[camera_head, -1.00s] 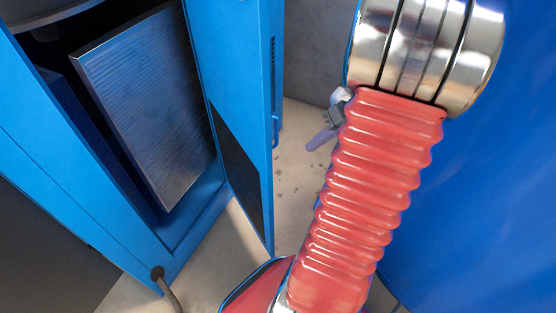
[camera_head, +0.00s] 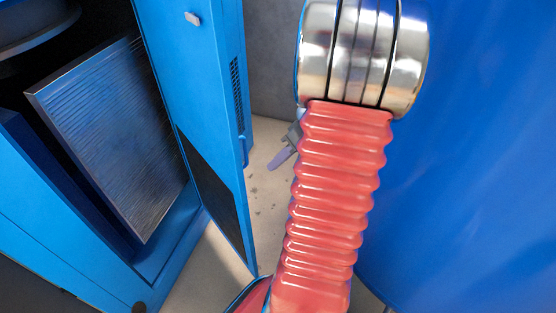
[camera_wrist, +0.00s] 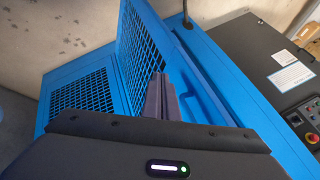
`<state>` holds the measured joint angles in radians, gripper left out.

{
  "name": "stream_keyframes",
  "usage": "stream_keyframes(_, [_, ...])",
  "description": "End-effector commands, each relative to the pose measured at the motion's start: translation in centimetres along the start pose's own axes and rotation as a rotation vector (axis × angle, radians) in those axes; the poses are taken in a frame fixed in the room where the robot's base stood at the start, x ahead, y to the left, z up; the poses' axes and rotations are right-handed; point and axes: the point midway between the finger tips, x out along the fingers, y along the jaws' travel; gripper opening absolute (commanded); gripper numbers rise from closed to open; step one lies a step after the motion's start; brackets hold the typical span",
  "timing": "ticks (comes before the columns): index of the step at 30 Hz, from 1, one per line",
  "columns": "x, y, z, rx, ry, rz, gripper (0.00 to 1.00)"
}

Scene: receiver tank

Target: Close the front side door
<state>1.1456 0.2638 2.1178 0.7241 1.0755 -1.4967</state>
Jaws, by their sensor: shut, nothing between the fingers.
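In the head view the blue front side door (camera_head: 200,120) stands open, swung out from the blue cabinet (camera_head: 60,230). A ribbed grey panel (camera_head: 120,150) shows in the opening. The door has a small blue handle (camera_head: 244,150) on its outer face. My gripper (camera_wrist: 160,97) shows in the wrist view, its dark fingers shut and empty. Beyond them are blue surfaces with black mesh (camera_wrist: 140,50) and a blue handle (camera_wrist: 193,99) to the right. I cannot tell whether the fingers touch the blue surface.
Bare floor (camera_head: 265,180) shows between door and hose. In the wrist view a dark control panel (camera_wrist: 268,75) lies at the right.

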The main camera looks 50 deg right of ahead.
Motion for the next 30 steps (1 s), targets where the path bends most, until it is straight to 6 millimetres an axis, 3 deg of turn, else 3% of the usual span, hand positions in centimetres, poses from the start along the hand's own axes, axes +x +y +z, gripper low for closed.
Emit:
stream_keyframes(15, [7.2, -0.3, 0.0, 0.0, -0.001, -0.001, 0.0])
stream_keyframes(24, [8.6, -3.2, 0.0, 0.0, -0.001, -0.001, 0.0])
stream_keyframes(30, [8.8, -3.6, 0.0, 0.001, 0.0, 0.001, 0.0])
